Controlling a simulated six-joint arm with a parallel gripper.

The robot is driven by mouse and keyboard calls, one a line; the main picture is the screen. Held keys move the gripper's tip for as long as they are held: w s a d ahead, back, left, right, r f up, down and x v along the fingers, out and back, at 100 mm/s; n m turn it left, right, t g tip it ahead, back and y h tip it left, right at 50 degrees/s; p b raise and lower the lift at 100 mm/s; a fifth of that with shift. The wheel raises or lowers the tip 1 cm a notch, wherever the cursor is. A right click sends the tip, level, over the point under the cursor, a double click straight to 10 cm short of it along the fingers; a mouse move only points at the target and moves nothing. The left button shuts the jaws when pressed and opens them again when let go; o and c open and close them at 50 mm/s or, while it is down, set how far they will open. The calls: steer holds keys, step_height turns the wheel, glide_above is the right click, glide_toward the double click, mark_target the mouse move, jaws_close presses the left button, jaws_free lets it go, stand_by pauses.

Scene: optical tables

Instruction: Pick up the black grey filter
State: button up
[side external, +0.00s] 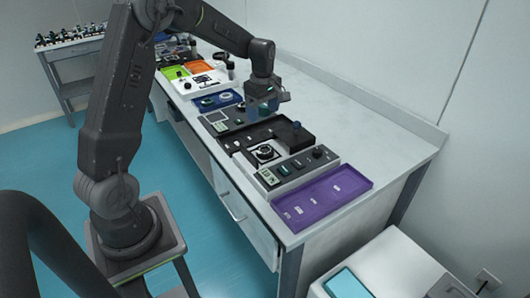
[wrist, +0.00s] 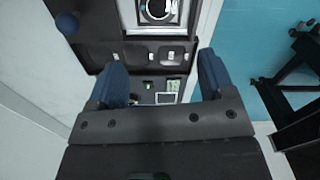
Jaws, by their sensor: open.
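My gripper (side external: 263,108) has blue fingers and hangs over the table, above a grey instrument panel (side external: 220,126) and near a black tray (side external: 298,141). In the wrist view my gripper (wrist: 160,78) is open, and nothing is clearly held between its fingers. Several small pale pieces lie along the black tray (wrist: 126,54) just beyond the fingertips. A round black part in a pale square mount (side external: 265,153) also shows at the wrist view's top edge (wrist: 157,10). I cannot tell for sure which piece is the black grey filter.
A dark blue knob (side external: 296,125) stands up at the black tray. A control box (side external: 298,170) and a purple tray (side external: 322,198) lie nearer the table's end. A blue tray (side external: 205,106) and green and orange trays (side external: 198,66) lie farther back. The table's wall side is clear.

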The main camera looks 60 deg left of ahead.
glide_above(264, 149)
step_height(264, 149, down, 9)
steer(key=shift+a+r, duration=0.15)
steer(key=shift+r, duration=0.05)
steer(key=shift+d+f, duration=0.2)
steer(key=shift+f, duration=2.45)
steer(key=shift+c, duration=0.2)
steer(key=c, duration=0.7)
steer(key=shift+c, duration=0.2)
steer(key=shift+r, duration=0.2)
